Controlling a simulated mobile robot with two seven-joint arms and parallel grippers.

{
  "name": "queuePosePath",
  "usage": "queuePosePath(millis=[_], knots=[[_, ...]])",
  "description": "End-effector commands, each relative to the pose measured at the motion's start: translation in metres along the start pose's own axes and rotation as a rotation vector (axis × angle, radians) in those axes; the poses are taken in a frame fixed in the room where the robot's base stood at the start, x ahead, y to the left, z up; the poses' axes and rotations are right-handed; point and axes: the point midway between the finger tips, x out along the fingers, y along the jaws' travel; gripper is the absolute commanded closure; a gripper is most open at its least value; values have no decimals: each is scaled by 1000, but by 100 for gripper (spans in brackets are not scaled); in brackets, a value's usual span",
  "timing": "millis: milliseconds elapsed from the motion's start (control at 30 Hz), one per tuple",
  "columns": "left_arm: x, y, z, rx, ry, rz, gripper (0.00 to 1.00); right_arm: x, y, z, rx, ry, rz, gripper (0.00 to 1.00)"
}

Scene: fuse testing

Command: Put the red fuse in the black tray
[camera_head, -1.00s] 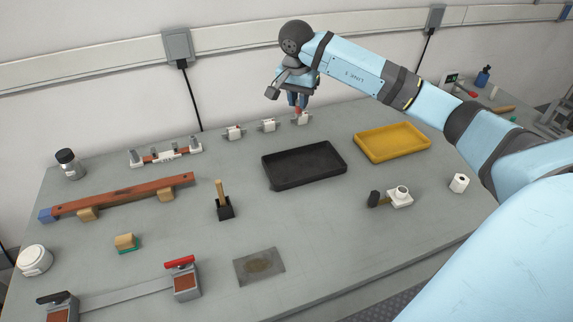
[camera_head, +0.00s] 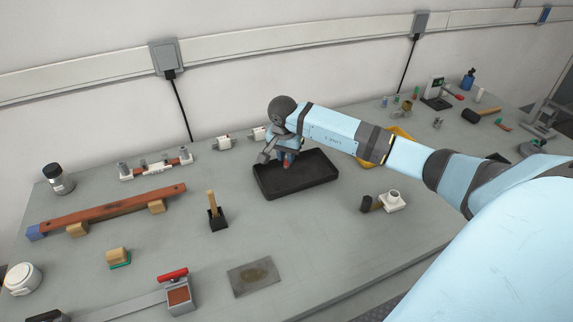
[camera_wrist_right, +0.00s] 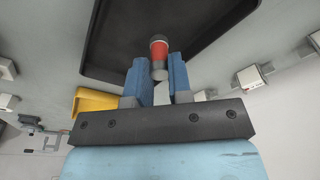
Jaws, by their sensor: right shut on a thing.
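The red fuse (camera_wrist_right: 159,50), with metal end caps, sits between the blue fingers of my right gripper (camera_wrist_right: 158,72) in the right wrist view. The gripper is shut on it. In the head view my right gripper (camera_head: 287,158) points down over the back left part of the black tray (camera_head: 318,184), with a bit of red at its fingertips. The tray lies under the fuse in the right wrist view too (camera_wrist_right: 107,58). Whether the fuse touches the tray floor I cannot tell. My left gripper is not in view.
White fuse holders (camera_head: 224,143) stand along the back. My arm partly hides the yellow tray (camera_head: 400,132).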

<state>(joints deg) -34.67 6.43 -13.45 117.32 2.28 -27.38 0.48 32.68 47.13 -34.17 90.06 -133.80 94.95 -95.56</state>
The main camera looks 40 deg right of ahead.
Motion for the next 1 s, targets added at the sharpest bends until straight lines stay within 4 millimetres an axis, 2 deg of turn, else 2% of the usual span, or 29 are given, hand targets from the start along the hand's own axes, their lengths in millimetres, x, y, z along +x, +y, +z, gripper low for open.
queuePosePath(millis=[267,667,700,767,800,1000], knots=[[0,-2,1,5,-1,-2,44,38,1,7,0,-2,3,100],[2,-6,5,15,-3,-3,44,44,0,7,-1,1,2,100],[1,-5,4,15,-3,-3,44,42,0,7,0,0,1,72],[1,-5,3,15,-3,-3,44,42,0,7,0,0,2,58],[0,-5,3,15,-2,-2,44,42,0,7,-1,0,2,55],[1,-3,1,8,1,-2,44,42,0,7,-1,0,1,55]])
